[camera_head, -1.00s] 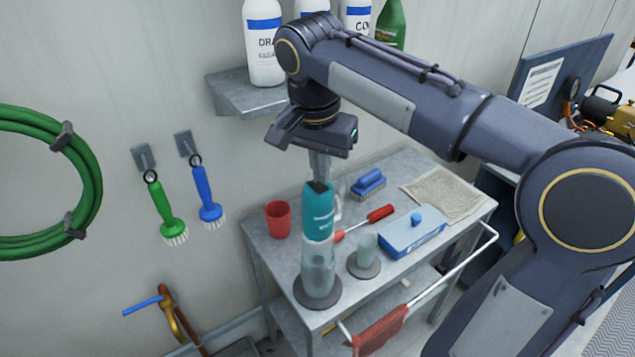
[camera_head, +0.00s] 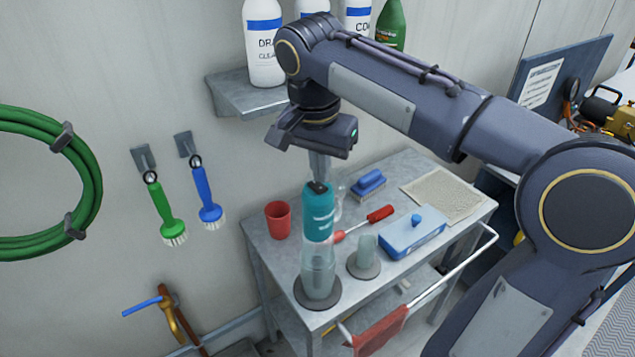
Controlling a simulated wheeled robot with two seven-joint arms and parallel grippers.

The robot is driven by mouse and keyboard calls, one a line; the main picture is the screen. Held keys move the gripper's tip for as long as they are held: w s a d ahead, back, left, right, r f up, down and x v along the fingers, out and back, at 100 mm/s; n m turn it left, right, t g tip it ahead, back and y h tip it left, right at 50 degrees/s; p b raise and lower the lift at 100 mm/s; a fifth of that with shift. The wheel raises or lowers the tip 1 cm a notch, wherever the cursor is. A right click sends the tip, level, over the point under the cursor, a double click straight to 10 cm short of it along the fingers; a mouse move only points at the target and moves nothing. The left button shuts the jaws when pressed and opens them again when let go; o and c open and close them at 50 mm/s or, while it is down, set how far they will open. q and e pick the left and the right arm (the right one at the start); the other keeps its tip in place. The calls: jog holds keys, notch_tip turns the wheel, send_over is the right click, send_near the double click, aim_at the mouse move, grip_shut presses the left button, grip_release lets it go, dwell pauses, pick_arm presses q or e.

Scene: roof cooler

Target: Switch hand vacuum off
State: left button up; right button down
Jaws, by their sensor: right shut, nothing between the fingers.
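The hand vacuum (camera_head: 319,235) stands upright on a dark round base on the grey cart, with a teal upper body and a clear lower part. My right gripper (camera_head: 320,178) points straight down at the vacuum's top, where a small dark patch shows. Its fingers are shut with nothing between them, and the tips appear to touch or nearly touch that top. The switch itself cannot be made out. My left gripper is not in view.
The cart (camera_head: 265,240) also holds a red cup (camera_head: 278,219), a blue brush (camera_head: 369,184), a red-handled tool (camera_head: 380,213), a blue box (camera_head: 412,236), a clear cup (camera_head: 366,250) and a cloth (camera_head: 447,194). A shelf with bottles (camera_head: 264,45) is behind my arm.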

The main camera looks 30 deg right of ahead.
aim_at(321, 188)
jog(key=shift+f+b, duration=0.6)
jog(key=shift+f, duration=0.2)
dwell(0.9)
jog(key=shift+r, duration=0.15)
notch_tip(321, 188, up, 7)
jog(key=p, duration=0.7)
jog(key=shift+f, duration=0.2)
